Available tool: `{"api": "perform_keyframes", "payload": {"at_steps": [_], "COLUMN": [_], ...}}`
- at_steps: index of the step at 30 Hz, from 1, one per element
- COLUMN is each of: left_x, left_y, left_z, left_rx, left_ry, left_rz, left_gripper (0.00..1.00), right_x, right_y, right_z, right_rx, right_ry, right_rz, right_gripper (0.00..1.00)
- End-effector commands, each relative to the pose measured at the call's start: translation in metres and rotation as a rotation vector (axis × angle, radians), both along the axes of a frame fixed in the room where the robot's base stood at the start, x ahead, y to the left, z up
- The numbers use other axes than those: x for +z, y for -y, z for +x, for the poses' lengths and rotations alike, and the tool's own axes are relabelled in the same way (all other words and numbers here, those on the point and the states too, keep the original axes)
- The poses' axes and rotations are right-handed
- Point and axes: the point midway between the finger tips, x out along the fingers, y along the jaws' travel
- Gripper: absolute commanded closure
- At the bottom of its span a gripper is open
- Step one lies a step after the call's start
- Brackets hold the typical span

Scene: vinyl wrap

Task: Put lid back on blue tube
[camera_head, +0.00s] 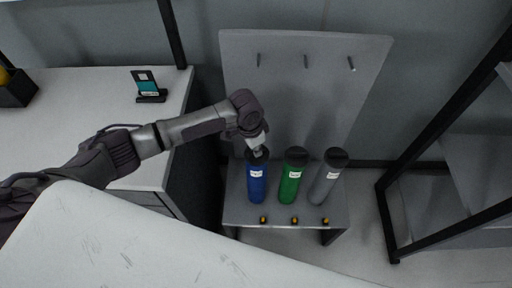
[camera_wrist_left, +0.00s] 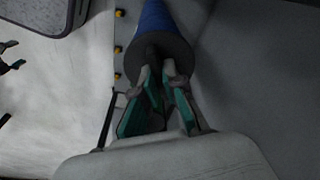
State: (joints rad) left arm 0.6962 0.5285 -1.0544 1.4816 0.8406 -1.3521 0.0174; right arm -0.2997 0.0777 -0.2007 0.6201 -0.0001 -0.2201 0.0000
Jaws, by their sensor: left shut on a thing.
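The blue tube (camera_head: 257,183) stands upright on a grey stand, leftmost of three tubes, with a white label. My left gripper (camera_head: 257,152) is at its top end, reaching down from above. In the left wrist view my left gripper (camera_wrist_left: 162,82) is shut on the dark lid (camera_wrist_left: 158,52), which sits at the end of the blue tube (camera_wrist_left: 154,17). I cannot tell whether the lid is fully seated on the tube. My right gripper is not in view.
A green tube (camera_head: 291,183) and a grey tube (camera_head: 325,183), both with black lids, stand to the right of the blue one. The stand (camera_head: 234,208) has a tall back panel (camera_head: 300,100) with pegs. A white table (camera_head: 60,115) is at left, a black-framed rack (camera_head: 405,195) at right.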

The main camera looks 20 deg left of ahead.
Motion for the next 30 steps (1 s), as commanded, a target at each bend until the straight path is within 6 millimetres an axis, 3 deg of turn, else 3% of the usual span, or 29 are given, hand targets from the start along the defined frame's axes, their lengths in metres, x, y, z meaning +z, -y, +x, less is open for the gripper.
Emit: {"api": "perform_keyframes", "payload": {"at_steps": [30], "left_x": [-0.0006], "left_y": [-0.0001], "left_z": [0.0001], "left_rx": [0.000], "left_ry": [0.001], "left_rz": [-0.001], "left_gripper": [1.00], "right_x": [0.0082], "right_y": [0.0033], "right_z": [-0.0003], "right_rx": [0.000], "right_ry": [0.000], "right_rz": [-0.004], "right_gripper": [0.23]}}
